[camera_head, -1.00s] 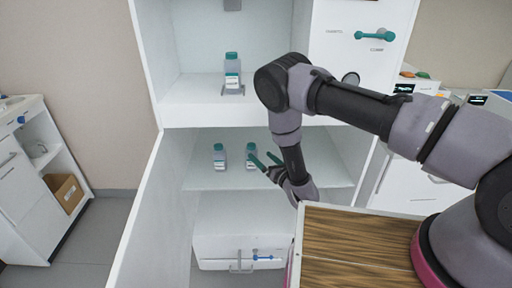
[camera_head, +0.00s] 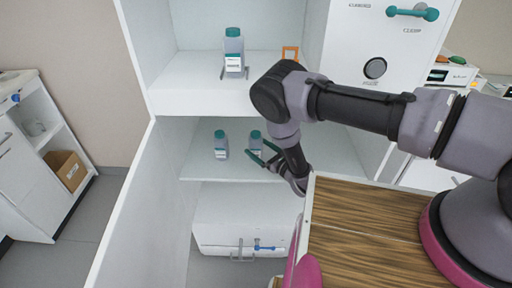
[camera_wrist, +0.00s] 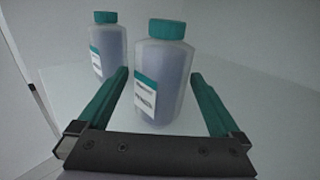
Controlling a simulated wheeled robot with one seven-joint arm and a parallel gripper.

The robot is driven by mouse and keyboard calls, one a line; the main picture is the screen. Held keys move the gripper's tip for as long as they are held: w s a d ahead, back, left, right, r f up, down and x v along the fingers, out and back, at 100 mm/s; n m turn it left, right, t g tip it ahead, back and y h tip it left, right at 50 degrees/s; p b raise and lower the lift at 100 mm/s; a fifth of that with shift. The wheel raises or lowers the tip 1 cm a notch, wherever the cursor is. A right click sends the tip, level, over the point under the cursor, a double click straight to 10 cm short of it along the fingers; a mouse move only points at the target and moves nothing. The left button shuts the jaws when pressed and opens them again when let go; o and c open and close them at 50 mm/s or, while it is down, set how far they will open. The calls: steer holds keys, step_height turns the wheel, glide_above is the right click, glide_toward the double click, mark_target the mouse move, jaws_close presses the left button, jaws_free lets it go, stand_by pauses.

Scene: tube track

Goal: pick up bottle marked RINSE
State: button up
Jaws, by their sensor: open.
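In the wrist view a bottle with a teal cap and a white and teal label (camera_wrist: 163,75) stands upright ahead, its lower part between my open green fingertips. Its label is too blurred to read. A like bottle (camera_wrist: 109,45) stands behind it to the left. In the head view both stand on the middle shelf, the near one (camera_head: 255,141) beside my gripper (camera_head: 262,153) and the other (camera_head: 221,145) to its left. A third teal-capped bottle (camera_head: 234,53) stands on the upper shelf. I cannot tell which bottle is marked RINSE. My gripper is open and empty.
The white middle shelf (camera_head: 205,168) has side walls close on both sides. The upper shelf (camera_head: 185,95) lies above my gripper. An orange frame (camera_head: 290,53) stands on the upper shelf. A drawer with a handle (camera_head: 240,250) is below.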

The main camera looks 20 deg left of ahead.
steer(key=shift+x, duration=2.75)
steer(key=shift+w, duration=0.15)
steer(key=c, duration=1.4)
